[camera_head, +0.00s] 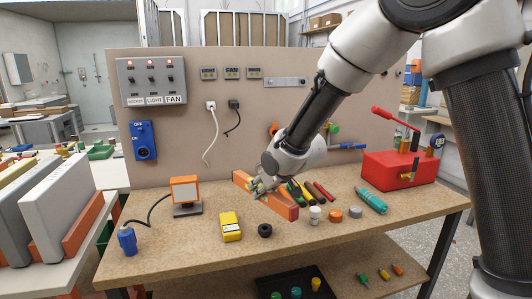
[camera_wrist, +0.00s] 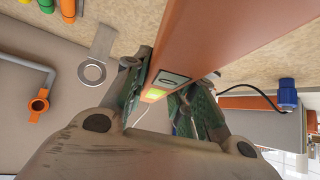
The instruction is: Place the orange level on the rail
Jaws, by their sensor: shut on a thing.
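The orange level (camera_head: 284,206) is a long bar, lying slantwise at the middle of the workbench. My gripper (camera_head: 260,187) is shut around its middle from above. In the wrist view the level (camera_wrist: 232,38) runs up and to the right from between my fingers (camera_wrist: 163,92), with a yellow-green vial window by them. I cannot tell whether it rests on the bench or hangs just above it. A grey metal strip with holes (camera_head: 286,82), probably the rail, is fixed on the upright board, up and right of the level. It is empty.
The workbench (camera_head: 180,255) holds an orange-framed lamp (camera_head: 186,194), a yellow meter (camera_head: 231,226), a black ring (camera_head: 265,230), small caps, markers, a teal tool (camera_head: 370,200) and a red toolbox (camera_head: 398,170). The board (camera_head: 180,165) carries switches, sockets and hanging cords.

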